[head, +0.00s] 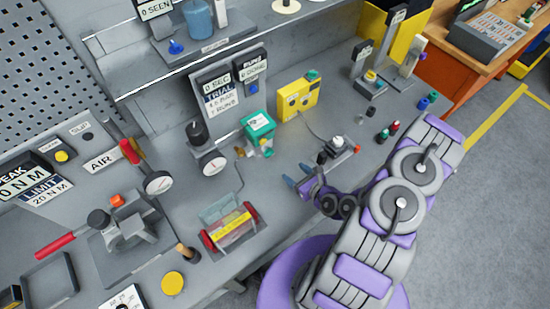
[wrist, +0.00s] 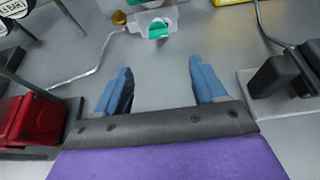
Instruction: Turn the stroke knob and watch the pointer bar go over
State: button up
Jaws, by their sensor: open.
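A teal box with a white label (head: 258,125) stands on the bench near the middle of the head view. Below it are a pale body with a brass fitting and a small teal knob (head: 266,143). I take this to be the actuator and its stroke knob. The teal knob (wrist: 158,29) shows at the top centre of the wrist view, beside the brass fitting (wrist: 121,17). I cannot make out the pointer bar. My gripper (head: 296,177) is open and empty above the bench, short of the knob. Its blue fingers (wrist: 160,75) point toward it.
A red-ended fixture with a yellow label (head: 230,226) is left of my gripper. A small grey device (head: 338,146) stands right of it. A thin cable (wrist: 90,70) crosses the bench. Bare bench lies between fingers and knob.

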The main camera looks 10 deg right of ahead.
aim_at(271, 154)
jog(key=b+x, duration=0.6)
jog(key=x, duration=0.6)
jog(key=shift+w+a+f, duration=0.1)
jog(key=shift+w+a, duration=0.05)
jog(key=shift+a, duration=0.05)
jog(key=shift+x, duration=0.85)
jog(key=shift+c, duration=0.3)
jog(key=c, duration=1)
